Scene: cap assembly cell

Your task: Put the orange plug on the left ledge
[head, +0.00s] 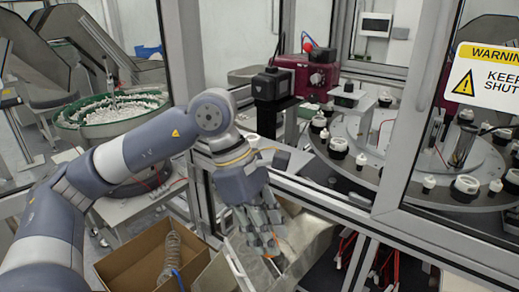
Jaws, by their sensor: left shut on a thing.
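My left gripper (266,246) points down over the front of the machine, above a pale bin or chute. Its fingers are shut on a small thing. A bit of orange, the orange plug (275,238), shows between the fingers; most of it is hidden by them. A grey metal ledge (310,197) of the machine frame runs behind and to the right of the gripper. I cannot tell for sure which part is the left ledge. My right gripper is not in view.
An open cardboard box (135,262) with a coiled hose stands left of the gripper. A pale bin (305,240) lies below and right of it. Upright frame posts and a glass door with a warning sign (490,75) close off the rotary table (430,185). A bowl feeder (105,110) stands at the back left.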

